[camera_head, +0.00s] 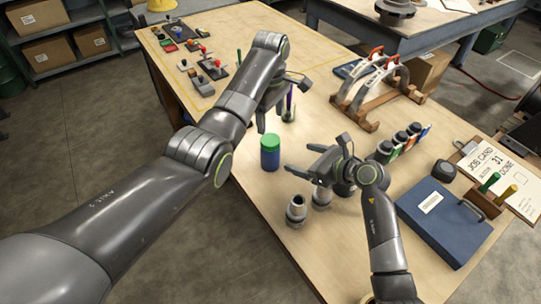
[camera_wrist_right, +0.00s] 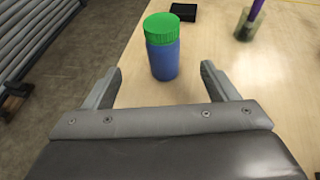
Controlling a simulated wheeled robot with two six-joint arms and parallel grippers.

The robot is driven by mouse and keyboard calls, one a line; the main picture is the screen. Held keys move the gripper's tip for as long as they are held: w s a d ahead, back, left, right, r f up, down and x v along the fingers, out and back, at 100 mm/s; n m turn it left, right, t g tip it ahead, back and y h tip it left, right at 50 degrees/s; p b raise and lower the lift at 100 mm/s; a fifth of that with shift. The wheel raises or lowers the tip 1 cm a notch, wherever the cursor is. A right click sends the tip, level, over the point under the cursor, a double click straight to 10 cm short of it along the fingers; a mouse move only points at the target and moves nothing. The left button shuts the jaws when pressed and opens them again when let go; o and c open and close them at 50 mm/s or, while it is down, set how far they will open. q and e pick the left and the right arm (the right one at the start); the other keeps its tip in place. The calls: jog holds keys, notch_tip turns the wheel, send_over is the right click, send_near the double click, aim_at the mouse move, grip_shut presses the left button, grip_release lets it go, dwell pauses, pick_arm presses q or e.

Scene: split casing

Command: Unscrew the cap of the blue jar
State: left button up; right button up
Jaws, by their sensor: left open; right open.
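The blue jar (camera_head: 270,161) stands upright on the wooden table, with its green cap (camera_head: 270,142) on top. In the right wrist view the jar (camera_wrist_right: 164,60) and cap (camera_wrist_right: 161,28) stand just beyond the fingertips, roughly between them. My right gripper (camera_head: 300,159) is open and empty, to the right of the jar, its fingers pointing toward it; it also shows in the right wrist view (camera_wrist_right: 162,72). My left gripper (camera_head: 268,114) is open above and behind the jar, partly hidden by its own arm. Neither gripper visibly touches the jar.
Metal fittings (camera_head: 296,211) stand in front of my right gripper. A clear cup (camera_head: 288,114) with a purple item stands behind the jar. A blue case (camera_head: 440,220) lies at right, and a wooden rack (camera_head: 368,105) stands behind. The table left of the jar is narrow, near its edge.

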aim_at(277, 150)
pick_arm(q)
jog(key=shift+w+a+f, duration=0.1)
jog(key=shift+w+f, duration=0.2)
jog(key=shift+w, duration=0.2)
pick_arm(e)
jog(key=x, duration=1.3)
jog(key=shift+w+f, duration=0.25)
jog(key=shift+w, duration=0.05)
pick_arm(q)
jog(key=shift+s, duration=0.1)
pick_arm(e)
jog(key=shift+a, duration=0.1)
pick_arm(q)
jog(key=shift+r, duration=0.1)
